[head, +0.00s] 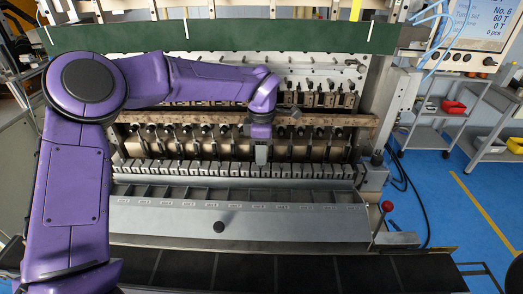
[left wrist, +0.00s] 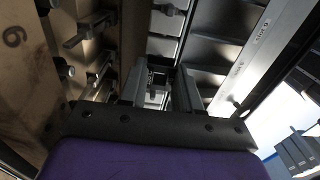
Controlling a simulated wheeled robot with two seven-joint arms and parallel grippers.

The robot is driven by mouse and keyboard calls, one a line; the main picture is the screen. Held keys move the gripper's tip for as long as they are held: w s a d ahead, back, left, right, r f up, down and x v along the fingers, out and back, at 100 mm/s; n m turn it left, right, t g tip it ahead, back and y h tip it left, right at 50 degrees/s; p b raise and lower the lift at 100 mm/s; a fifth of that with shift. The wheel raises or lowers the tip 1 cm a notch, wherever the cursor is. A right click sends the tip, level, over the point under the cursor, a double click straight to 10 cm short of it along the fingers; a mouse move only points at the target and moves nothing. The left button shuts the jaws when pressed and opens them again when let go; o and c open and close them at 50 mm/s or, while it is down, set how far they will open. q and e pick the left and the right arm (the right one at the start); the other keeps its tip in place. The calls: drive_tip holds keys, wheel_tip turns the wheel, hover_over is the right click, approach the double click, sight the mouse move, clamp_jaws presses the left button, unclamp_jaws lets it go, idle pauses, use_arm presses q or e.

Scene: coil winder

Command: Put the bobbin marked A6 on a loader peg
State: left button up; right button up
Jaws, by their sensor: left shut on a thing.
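My left gripper (head: 262,155) reaches from the left over the machine and points down at the row of grey blocks. In the left wrist view its two fingers (left wrist: 160,90) are closed on a small, dark grey thing (left wrist: 157,77), mostly hidden between them. I take it for a bobbin, but no A6 mark is readable. Dark pegs (left wrist: 90,30) stick out from a brown board at the left of the wrist view. I cannot tell whether these are the loader pegs. My right gripper is not in view.
The brown beam (head: 190,118) crosses behind my gripper. A row of grey blocks (head: 200,171) and a shallow compartment tray (head: 150,191) run along the front, with a sloped metal cover (head: 270,222) before them. A red-knobbed lever (head: 387,206) stands at the right. A green panel (head: 290,37) hangs above.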

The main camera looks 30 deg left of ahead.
use_arm(q)
drive_tip(key=shift+f+b, duration=0.4)
drive_tip(key=shift+f, duration=0.45)
drive_tip(key=o, duration=1.1)
drive_tip(key=shift+c, duration=0.2)
drive_tip(key=shift+r, duration=0.1)
